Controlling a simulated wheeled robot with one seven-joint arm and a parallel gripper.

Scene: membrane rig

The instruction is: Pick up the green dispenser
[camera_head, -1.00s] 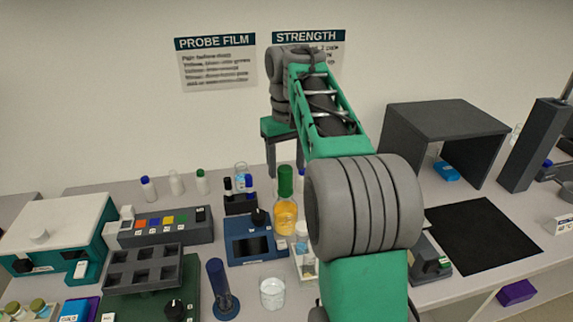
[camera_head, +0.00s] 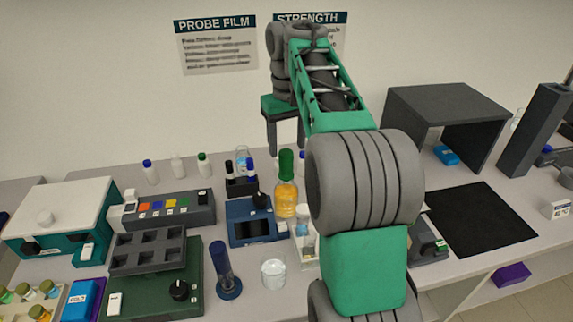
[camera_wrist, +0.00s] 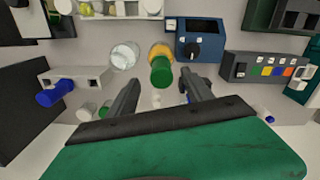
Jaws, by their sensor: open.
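The green dispenser (camera_head: 286,194) is an upright bottle of amber liquid with a green top, standing mid-bench. In the wrist view its green top (camera_wrist: 161,71) is seen from above, just ahead of the fingertips, with the amber body (camera_wrist: 159,50) beyond. My gripper (camera_head: 286,148) points down behind and above the bottle in the head view. Its two fingers (camera_wrist: 160,79) are apart and empty, and the top lines up with the gap between them. I see no contact with the bottle.
Close to the bottle stand a blue device with a dial (camera_head: 250,222), a dark vial holder (camera_head: 241,187) and a glass beaker (camera_head: 273,273). A blue cylinder on a base (camera_head: 224,272) stands in front. A black mat (camera_head: 482,220) lies clear at right.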

